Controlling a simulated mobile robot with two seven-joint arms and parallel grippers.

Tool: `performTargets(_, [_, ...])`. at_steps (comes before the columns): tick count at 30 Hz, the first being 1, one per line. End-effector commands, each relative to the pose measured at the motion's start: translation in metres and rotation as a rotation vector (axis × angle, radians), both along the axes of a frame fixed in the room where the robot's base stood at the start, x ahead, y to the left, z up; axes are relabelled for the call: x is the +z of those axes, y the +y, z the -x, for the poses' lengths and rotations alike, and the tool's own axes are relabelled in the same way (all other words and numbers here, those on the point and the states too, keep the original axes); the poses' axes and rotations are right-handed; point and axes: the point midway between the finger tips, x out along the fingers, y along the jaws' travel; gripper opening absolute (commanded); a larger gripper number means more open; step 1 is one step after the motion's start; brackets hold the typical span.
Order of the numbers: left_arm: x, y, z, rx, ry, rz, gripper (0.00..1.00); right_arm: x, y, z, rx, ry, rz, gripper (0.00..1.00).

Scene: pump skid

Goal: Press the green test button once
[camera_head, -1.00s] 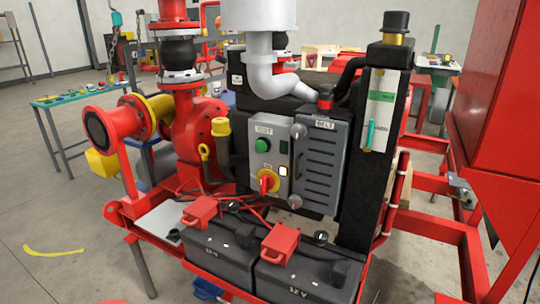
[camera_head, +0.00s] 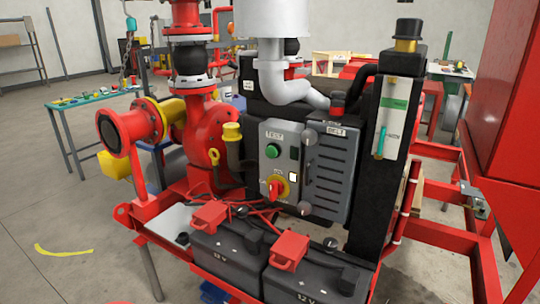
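The green test button (camera_head: 272,151) is a round green cap in a dark ring on the grey control panel (camera_head: 268,171), under a label reading TEST. A red rotary switch (camera_head: 276,187) on a yellow plate sits below it on the same panel. A small lit white square (camera_head: 293,177) shows to the right of the switch. The button is in plain sight with nothing in front of it. Neither of my grippers shows in the head view.
Two black batteries (camera_head: 228,252) with red terminal covers stand in front below the panel. The vented belt cover (camera_head: 331,175) is beside the panel on the right. Red frame rails and a large red cabinet (camera_head: 505,110) fill the right side. Floor at left is open.

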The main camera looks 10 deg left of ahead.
Motion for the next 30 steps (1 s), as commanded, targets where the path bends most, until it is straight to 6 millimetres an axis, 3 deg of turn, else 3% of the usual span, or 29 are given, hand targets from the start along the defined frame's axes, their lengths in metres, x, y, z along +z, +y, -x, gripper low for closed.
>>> performTargets(21, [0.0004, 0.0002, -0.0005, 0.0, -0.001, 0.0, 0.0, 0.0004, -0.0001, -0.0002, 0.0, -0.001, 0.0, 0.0])
performTargets(30, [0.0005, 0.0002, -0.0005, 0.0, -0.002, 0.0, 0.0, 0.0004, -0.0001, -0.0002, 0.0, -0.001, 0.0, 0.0])
